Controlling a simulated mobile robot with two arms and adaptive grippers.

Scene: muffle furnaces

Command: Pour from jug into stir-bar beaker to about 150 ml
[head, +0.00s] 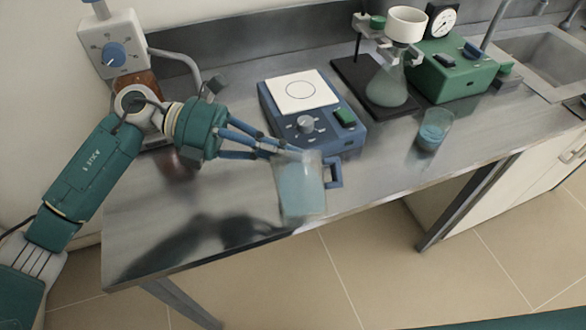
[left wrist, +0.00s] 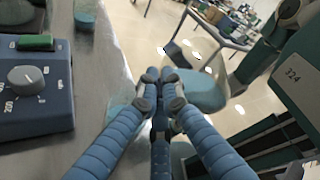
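A clear jug (head: 302,190) with a blue handle (head: 334,175) holds pale blue liquid and looks about upright at the bench's front edge. I cannot tell whether its base touches the bench. My left gripper (head: 298,156) has its fingers together at the jug's upper left, seemingly pinching its wall near the rim. In the left wrist view the fingertips (left wrist: 162,76) are close together. A clear beaker (head: 434,129) with blue liquid stands on the bench to the right, apart from the gripper. Its graduations and any stir bar are too small to make out. My right gripper is not in view.
A blue stirrer hotplate (head: 345,139) with a bare white top (head: 300,91) stands behind the jug. A flask (head: 387,86) under a white funnel, a green pump unit (head: 452,70) and a sink (head: 550,50) are behind and right. Bench between jug and beaker is clear.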

